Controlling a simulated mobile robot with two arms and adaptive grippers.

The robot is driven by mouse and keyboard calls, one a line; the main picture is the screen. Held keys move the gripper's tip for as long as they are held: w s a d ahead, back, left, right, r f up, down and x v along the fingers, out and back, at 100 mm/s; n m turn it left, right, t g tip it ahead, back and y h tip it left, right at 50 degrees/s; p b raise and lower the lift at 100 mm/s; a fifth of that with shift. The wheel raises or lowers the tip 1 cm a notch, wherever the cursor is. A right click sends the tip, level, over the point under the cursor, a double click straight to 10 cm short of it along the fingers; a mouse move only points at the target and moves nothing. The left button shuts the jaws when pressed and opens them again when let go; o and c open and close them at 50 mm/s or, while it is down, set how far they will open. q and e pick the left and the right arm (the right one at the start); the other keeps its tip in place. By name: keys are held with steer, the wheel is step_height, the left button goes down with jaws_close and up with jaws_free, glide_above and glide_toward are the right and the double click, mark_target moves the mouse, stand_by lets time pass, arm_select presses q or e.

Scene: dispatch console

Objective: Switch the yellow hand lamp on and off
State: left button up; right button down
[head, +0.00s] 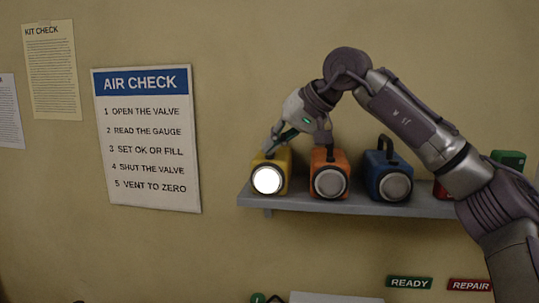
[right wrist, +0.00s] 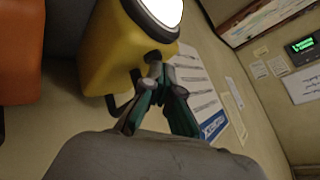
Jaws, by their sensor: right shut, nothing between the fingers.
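The yellow hand lamp (head: 284,168) stands at the left end of the shelf in the head view, and its round front glows white. In the right wrist view the lamp (right wrist: 108,55) shows close up, with its bright front at the top edge. My right gripper (head: 270,151) comes down over the lamp's top from above. Its fingers are shut and empty in the right wrist view (right wrist: 164,78), with the tips at or very near a small dark part on the lamp. I cannot tell whether they touch it. My left gripper is out of view.
An orange lamp (head: 341,160) and a blue lamp (head: 376,166), both unlit, stand to the right on the grey shelf (head: 300,203). A red thing and a green thing (head: 509,158) are partly behind my right arm. An AIR CHECK sign (head: 146,140) hangs left of the shelf.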

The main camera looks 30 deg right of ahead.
mark_target(272, 156)
steer(key=shift+r+p, duration=0.55)
steer(key=shift+r, duration=0.15)
step_height(272, 156, up, 5)
steer(key=p, duration=0.5)
steer(key=shift+f, duration=0.1)
stand_by(0.4)
